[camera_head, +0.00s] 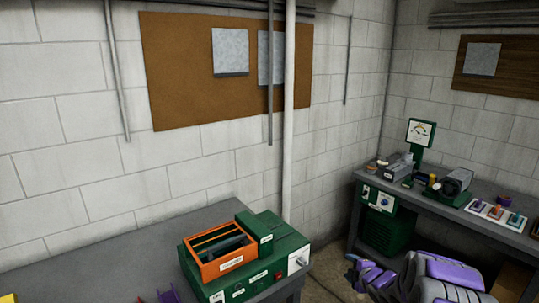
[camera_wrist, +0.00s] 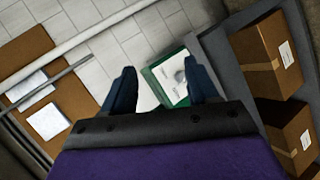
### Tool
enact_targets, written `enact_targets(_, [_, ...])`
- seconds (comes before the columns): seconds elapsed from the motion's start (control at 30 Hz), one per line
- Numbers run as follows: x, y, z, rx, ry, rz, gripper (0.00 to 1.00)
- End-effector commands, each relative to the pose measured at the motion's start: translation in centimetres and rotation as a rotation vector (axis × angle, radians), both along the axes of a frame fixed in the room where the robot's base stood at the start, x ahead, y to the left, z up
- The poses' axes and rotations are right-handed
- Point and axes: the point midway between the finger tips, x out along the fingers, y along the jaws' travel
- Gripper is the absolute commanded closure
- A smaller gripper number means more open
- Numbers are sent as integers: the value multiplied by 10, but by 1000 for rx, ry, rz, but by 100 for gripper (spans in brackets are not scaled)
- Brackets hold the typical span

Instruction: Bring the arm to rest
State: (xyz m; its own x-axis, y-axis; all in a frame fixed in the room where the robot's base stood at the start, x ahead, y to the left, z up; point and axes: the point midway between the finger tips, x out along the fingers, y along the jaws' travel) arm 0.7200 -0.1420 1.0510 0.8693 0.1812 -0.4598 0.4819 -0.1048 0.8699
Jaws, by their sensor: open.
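My gripper (camera_wrist: 163,88) shows in the wrist view with its two dark fingers spread apart and nothing held between them. A green machine (camera_wrist: 168,74) with a pale front panel appears beyond the fingers; its distance from them is hard to tell. In the head view my purple and grey arm (camera_head: 440,278) is folded low at the bottom right, in front of the right-hand bench. The gripper's fingertips cannot be made out clearly there.
A grey bench (camera_head: 110,255) at left holds a green machine (camera_head: 285,250) with an orange tray (camera_head: 222,267). A second bench (camera_head: 490,220) at right carries tools. The wrist view shows cardboard boxes (camera_wrist: 265,55) at right. A pipe (camera_head: 288,120) runs down the wall.

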Motion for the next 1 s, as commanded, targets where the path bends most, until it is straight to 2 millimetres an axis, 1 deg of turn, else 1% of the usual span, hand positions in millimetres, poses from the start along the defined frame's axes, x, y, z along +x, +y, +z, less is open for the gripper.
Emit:
enact_targets(0.03, [-5, 0, 14, 8, 32, -47, 41])
enact_targets(0.17, [-27, -4, 37, 46, 132, -187, 41])
enact_targets(0.27, [-49, -4, 53, 83, 208, -297, 41])
enact_targets(0.47, [-109, 2, 81, 169, 352, -521, 41])
enact_targets(0.57, [-146, 9, 92, 217, 425, -631, 41])
enact_targets(0.6, [-161, 13, 95, 237, 456, -675, 41])
enact_targets(0.67, [-186, 18, 102, 267, 498, -742, 41])
enact_targets(0.7, [-202, 22, 105, 288, 526, -786, 41])
enact_targets(0.77, [-228, 30, 110, 319, 570, -849, 41])
enact_targets(0.8, [-247, 35, 112, 338, 604, -893, 41])
enact_targets(0.97, [-322, 59, 122, 418, 726, -1059, 41])
enact_targets(1.0, [-341, 65, 123, 436, 761, -1099, 41])
